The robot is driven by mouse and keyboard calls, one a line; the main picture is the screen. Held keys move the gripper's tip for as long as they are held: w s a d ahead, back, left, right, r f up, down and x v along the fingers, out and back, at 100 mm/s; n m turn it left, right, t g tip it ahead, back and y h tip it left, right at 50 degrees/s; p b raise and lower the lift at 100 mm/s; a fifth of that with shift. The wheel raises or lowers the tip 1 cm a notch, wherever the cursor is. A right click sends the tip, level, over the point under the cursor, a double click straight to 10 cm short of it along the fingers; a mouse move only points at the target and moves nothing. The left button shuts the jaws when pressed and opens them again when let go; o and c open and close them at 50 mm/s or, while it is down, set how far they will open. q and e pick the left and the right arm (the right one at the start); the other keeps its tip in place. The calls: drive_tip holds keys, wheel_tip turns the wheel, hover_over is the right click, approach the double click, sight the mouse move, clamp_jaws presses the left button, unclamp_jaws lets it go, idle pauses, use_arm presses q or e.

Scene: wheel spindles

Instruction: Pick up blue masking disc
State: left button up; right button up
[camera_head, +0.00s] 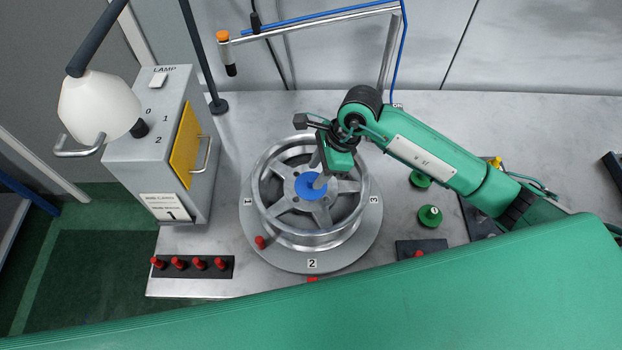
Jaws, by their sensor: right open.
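The blue masking disc (303,187) lies flat at the hub of a silver spoked wheel (275,225). The wheel sits on a round grey turntable (263,249) with numbered tags around its edge. My right arm comes in from the right, and its green gripper (319,174) is over the hub, pointing down. Its jaws are open, and the fingers are at or just above the disc; I cannot tell whether they touch it. They hide part of the disc. My left gripper is out of view.
A grey lamp box (154,159) with a yellow door stands at left, a white lamp head (101,106) above it. Red pegs (200,264) sit in a dark rack at front left. Green knobs (430,215) stand right of the wheel. A metal rail (315,23) crosses behind.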

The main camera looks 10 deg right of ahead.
sight(312, 179)
drive_tip(key=shift+p+x, duration=0.5)
drive_tip(key=shift+x, duration=1.05)
drive_tip(key=shift+s+r, duration=0.1)
clamp_jaws()
drive_tip(key=shift+r, duration=0.1)
